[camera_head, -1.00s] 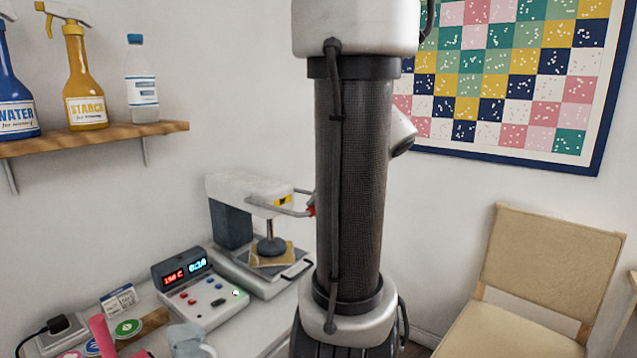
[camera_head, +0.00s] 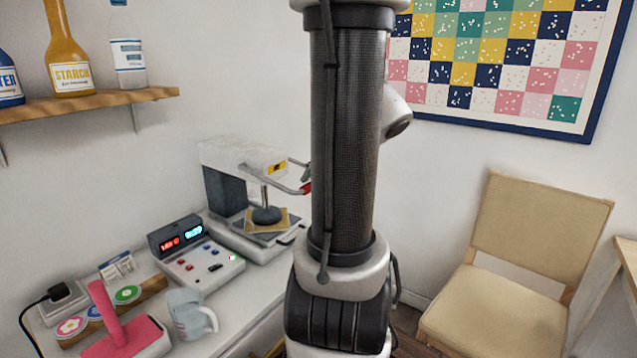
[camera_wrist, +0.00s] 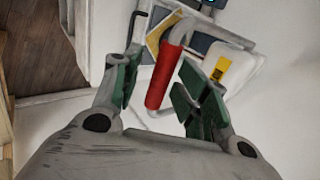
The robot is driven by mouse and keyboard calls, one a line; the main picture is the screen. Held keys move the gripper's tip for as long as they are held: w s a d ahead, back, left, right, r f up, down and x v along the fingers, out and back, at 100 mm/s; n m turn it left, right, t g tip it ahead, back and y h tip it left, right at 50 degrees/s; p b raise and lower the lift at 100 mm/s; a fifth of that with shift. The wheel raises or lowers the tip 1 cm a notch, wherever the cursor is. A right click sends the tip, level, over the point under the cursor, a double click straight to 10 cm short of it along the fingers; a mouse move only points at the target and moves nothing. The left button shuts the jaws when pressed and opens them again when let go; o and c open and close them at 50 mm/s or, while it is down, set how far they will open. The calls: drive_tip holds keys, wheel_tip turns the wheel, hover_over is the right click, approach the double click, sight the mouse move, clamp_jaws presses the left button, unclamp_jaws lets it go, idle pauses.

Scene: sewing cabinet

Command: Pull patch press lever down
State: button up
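The patch press (camera_head: 228,158) is a white and grey machine on the counter at left of centre in the head view. Its metal lever ends in a red grip (camera_head: 306,188), partly hidden behind my arm. The press foot (camera_head: 266,215) sits on or just over a tan patch (camera_head: 281,222); I cannot tell which. In the wrist view the red grip (camera_wrist: 166,74) lies between the green-padded fingers of my gripper (camera_wrist: 158,96). The fingers are apart, with gaps showing beside the grip. My gripper is mostly hidden in the head view.
A control box (camera_head: 201,262) with lit displays stands left of the press. A glass mug (camera_head: 190,314) and a pink-handled tool (camera_head: 112,318) stand nearer. A shelf (camera_head: 95,103) with bottles is above. A beige chair (camera_head: 505,304) stands at right.

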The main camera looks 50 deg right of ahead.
drive_tip(key=v, duration=1.1)
drive_tip(key=shift+s+r, duration=0.2)
drive_tip(key=shift+r, duration=0.05)
drive_tip(key=s+a+f+n+g+h, duration=0.1)
drive_tip(key=s+a+f+n+g, duration=0.2)
drive_tip(key=s+f+g, duration=0.15)
drive_tip(key=w+a+n, duration=0.3)
drive_tip(key=a+n, duration=0.3)
drive_tip(key=a, duration=0.1)
drive_tip(key=w+a+r+n, duration=0.1)
drive_tip(key=w+a+n, duration=0.1)
drive_tip(key=a+n, duration=0.5)
drive_tip(key=shift+w+a+r+t, duration=0.3)
drive_tip(key=shift+w+a+t, duration=0.05)
drive_tip(key=shift+a, duration=0.2)
